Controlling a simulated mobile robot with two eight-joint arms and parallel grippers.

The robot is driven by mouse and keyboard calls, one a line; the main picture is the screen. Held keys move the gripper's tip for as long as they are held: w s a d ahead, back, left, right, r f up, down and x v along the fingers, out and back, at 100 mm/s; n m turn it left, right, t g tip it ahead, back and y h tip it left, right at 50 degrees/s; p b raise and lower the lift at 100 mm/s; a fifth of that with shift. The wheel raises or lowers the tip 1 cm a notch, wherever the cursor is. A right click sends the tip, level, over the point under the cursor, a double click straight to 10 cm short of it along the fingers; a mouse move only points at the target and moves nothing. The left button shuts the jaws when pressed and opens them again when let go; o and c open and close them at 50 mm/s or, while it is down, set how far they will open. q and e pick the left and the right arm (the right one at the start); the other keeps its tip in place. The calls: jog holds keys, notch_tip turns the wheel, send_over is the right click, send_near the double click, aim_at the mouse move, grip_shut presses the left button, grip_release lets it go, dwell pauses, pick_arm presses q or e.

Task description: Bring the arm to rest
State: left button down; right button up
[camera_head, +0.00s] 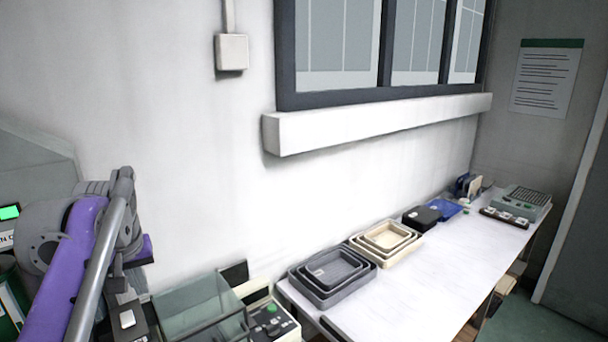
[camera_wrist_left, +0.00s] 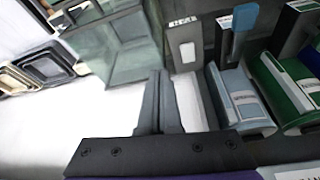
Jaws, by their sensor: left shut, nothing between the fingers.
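My left arm (camera_head: 75,245), with purple and grey links, comes in at the lower left of the head view. It is bent, with its elbow up and its forearm down. My left gripper (camera_wrist_left: 159,80) shows best in the left wrist view, where its two dark fingers lie together with nothing between them. In the head view the gripper is small and partly hidden beside the arm links. My right gripper is in neither view.
A glass-sided box (camera_head: 200,305) and a control box with a green button (camera_head: 272,309) stand near the arm. Grey trays (camera_head: 330,275) and cream trays (camera_head: 385,240) sit on the white table (camera_head: 420,290). The table's front middle is clear.

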pick_arm(q)
jog(key=s+d+f+m, duration=0.2)
jog(key=s+d+f, duration=0.3)
jog(key=f, duration=0.3)
jog(key=s+d+f+m+t+h, duration=0.1)
jog(key=s+d+f+m, duration=0.1)
jog(key=s+d+f, duration=0.3)
jog(key=s+d+f+m+t, duration=0.1)
jog(key=s+d+f, duration=0.4)
jog(key=s+f, duration=0.4)
notch_tip(320, 180, down, 4)
jog(key=shift+s+m+h, duration=0.2)
jog(key=shift+m+h, duration=0.2)
